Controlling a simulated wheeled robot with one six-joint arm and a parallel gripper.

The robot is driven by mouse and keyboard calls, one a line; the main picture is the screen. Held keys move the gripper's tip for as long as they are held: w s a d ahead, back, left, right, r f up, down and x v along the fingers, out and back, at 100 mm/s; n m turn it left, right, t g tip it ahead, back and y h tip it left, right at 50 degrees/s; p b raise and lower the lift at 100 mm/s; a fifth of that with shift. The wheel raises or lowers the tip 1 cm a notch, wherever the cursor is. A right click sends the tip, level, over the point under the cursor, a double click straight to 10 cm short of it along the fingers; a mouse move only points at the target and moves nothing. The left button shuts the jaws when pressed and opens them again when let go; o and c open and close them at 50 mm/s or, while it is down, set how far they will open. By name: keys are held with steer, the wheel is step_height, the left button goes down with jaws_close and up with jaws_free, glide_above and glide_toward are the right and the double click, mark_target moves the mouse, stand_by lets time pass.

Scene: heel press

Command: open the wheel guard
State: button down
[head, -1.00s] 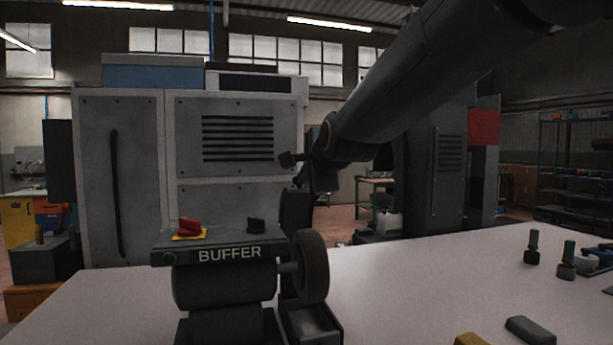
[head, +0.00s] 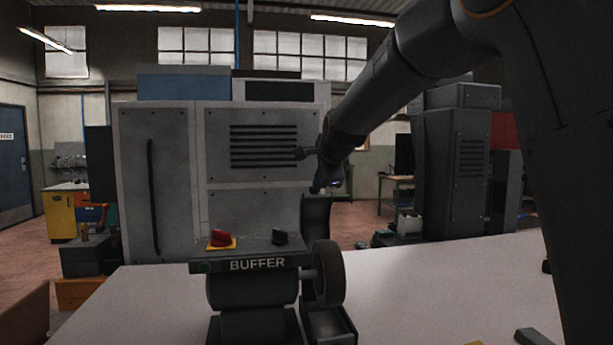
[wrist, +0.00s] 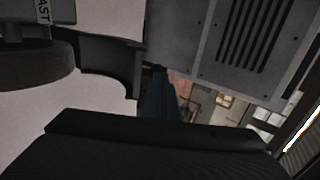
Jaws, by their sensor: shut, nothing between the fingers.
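The buffer (head: 252,287) stands on the pale bench, with its round wheel (head: 329,274) on its right side. The wheel guard (head: 316,217) is a dark curved plate standing upright behind and above the wheel. In the wrist view, the guard (wrist: 103,62) curves around a gap beyond the wheel (wrist: 36,77). My gripper (head: 318,188) is shut and empty, pointing down at the guard's upper edge. Its narrow fingers (wrist: 158,88) also show in the wrist view, beside the guard's end. I cannot tell whether they touch it.
A red switch (head: 221,237) and a black knob (head: 280,236) sit on the buffer's top panel. A dark tray (head: 330,326) lies below the wheel. A large grey cabinet (head: 222,190) stands behind. The bench right of the buffer is mostly clear.

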steer(key=shift+w+a+f, duration=0.1)
steer(key=shift+w+a, duration=0.05)
steer(key=shift+w, duration=0.75)
steer(key=shift+w+a+f, duration=0.1)
steer(key=shift+w, duration=0.75)
